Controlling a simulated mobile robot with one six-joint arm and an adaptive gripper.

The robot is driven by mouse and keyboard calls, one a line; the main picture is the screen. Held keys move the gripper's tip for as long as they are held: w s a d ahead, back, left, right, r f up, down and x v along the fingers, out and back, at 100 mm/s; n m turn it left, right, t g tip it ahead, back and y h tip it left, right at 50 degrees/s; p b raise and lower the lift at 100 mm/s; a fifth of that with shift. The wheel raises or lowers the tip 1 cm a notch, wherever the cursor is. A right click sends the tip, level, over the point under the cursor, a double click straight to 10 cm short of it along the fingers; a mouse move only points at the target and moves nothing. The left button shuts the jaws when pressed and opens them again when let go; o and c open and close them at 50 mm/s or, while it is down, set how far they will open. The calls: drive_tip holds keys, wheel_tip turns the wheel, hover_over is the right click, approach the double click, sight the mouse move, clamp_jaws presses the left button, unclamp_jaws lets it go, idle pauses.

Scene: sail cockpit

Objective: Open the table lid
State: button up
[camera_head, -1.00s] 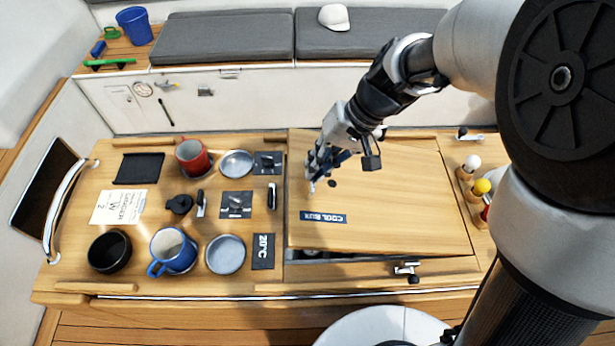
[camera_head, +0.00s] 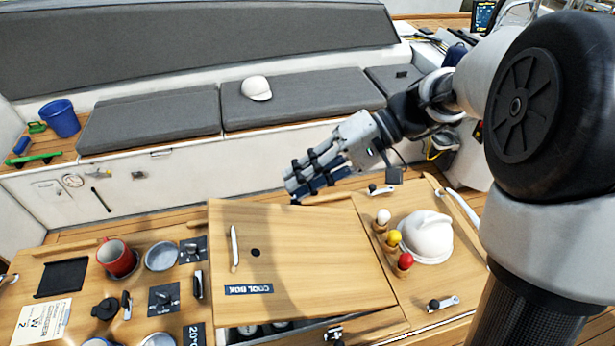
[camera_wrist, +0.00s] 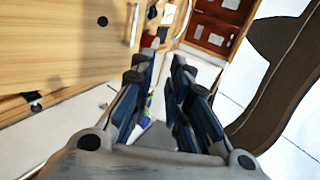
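The wooden table lid (camera_head: 330,250), labelled COOL BOX, sits at a slant over its opening. Its front edge is apart from the frame, and several round can tops (camera_head: 262,328) show in the dark gap below. A white handle (camera_head: 235,248) and a dark round hole (camera_head: 256,252) are on its left part. My gripper (camera_head: 297,184) is beyond the lid's far edge, and appears to be above it. In the wrist view my gripper (camera_wrist: 158,72) has its fingers apart with nothing between them. The lid (camera_wrist: 60,40) shows there at the upper left.
A latch (camera_head: 333,336) is at the table's front and another (camera_head: 382,189) behind the lid. A red mug (camera_head: 117,258) is at left. A cushioned bench (camera_head: 300,98) is behind.

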drive_tip(key=shift+o, duration=0.6)
drive_tip(key=shift+d, duration=0.1)
drive_tip(key=shift+o, duration=0.5)
drive_tip(key=shift+w+d, duration=0.1)
drive_tip(key=shift+d, duration=0.55)
drive_tip(key=v, duration=1.1)
drive_tip(key=shift+r, duration=0.2)
drive_tip(key=shift+w+d, duration=0.1)
drive_tip(key=shift+d, duration=0.05)
